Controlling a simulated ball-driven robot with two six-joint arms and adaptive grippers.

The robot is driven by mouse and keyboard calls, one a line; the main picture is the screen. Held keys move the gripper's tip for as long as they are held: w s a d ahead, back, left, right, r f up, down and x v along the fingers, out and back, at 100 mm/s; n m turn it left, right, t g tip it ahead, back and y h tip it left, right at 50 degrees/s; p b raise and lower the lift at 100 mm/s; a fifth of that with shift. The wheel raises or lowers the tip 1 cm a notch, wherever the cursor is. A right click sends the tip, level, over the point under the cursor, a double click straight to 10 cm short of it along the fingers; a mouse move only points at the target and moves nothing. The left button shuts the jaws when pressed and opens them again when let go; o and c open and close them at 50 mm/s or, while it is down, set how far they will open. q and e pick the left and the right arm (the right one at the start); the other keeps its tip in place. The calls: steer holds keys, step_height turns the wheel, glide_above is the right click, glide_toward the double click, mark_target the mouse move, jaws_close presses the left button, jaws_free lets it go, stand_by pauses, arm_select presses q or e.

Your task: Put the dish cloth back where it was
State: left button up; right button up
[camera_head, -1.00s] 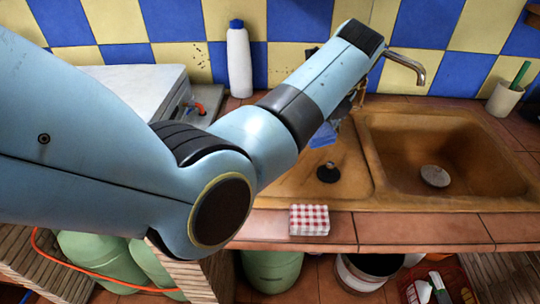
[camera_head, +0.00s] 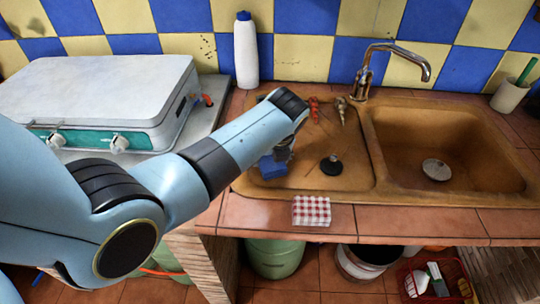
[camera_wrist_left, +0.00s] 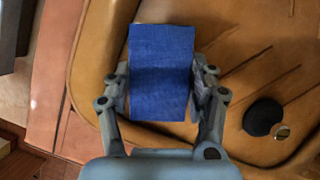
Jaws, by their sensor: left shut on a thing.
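The dish cloth is a folded blue fabric block (camera_head: 272,167), hanging below my left gripper (camera_head: 283,153) over the left, shallow part of the brown sink. In the left wrist view the blue cloth (camera_wrist_left: 161,70) lies between the two fingers of my left gripper (camera_wrist_left: 160,88), which is shut on it. The sink's front-left rim shows beside it in that view. Whether the cloth touches the sink surface I cannot tell. A red-and-white checked folded cloth (camera_head: 311,211) lies on the tiled counter edge in front of the sink. My right gripper is not in view.
A black round stopper (camera_head: 331,166) lies right of the blue cloth. The faucet (camera_head: 390,60) stands behind the sink, with a deep basin (camera_head: 450,140) on the right. A white bottle (camera_head: 246,50) and a white stove (camera_head: 105,95) stand to the left. Bare tiles (camera_head: 250,212) lie in front.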

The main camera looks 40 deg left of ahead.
arm_select(q)
steer(key=shift+f, duration=0.1)
steer(key=o, duration=1.1)
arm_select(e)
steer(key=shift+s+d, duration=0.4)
arm_select(q)
steer(key=shift+d+r, duration=0.1)
steer(key=shift+r, duration=0.4)
steer(key=p+v, duration=0.1)
steer(key=v, duration=1)
steer(key=shift+s+r, duration=0.1)
steer(key=shift+s, duration=0.05)
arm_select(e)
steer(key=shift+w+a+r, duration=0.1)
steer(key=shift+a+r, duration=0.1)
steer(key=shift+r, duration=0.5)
